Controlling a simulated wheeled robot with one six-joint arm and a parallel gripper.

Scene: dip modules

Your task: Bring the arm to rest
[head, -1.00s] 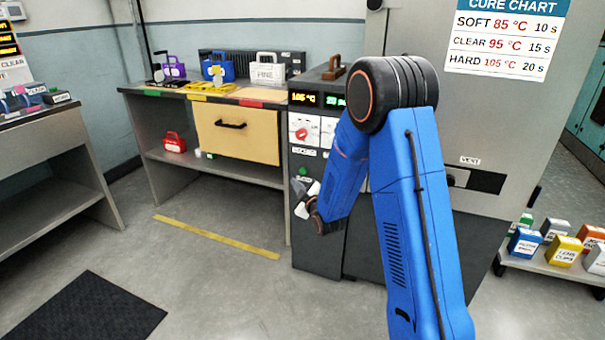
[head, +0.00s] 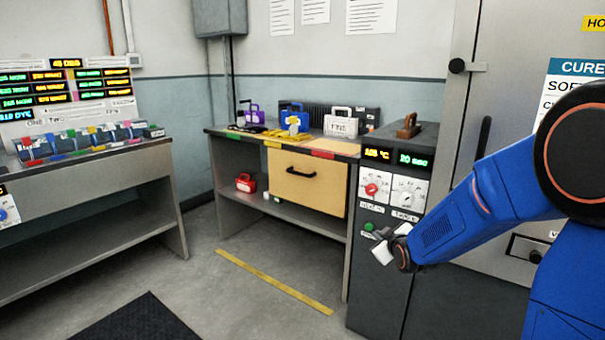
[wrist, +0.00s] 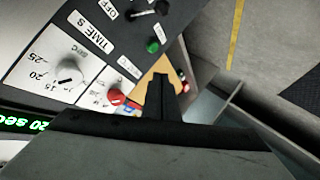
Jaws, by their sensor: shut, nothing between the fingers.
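My blue arm comes in from the right of the head view and reaches left across the front of the grey control cabinet (head: 378,282). My gripper (head: 381,250) is at the arm's end, low in front of the cabinet panel, close to the green button (head: 369,227). Its fingers are small and partly hidden in the head view. In the wrist view my gripper (wrist: 160,82) shows as a dark, closed shape, with nothing held. The red knob (wrist: 116,97) and white timer dial (wrist: 68,72) are beside it in that view. Whether the gripper touches the panel cannot be told.
A workbench (head: 225,170) with a drawer (head: 303,183) and several coloured cases stands left of the cabinet. A grey oven door (head: 510,130) rises behind my arm. Another bench (head: 90,180) is at the far left. The floor around the yellow strip (head: 272,281) is clear.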

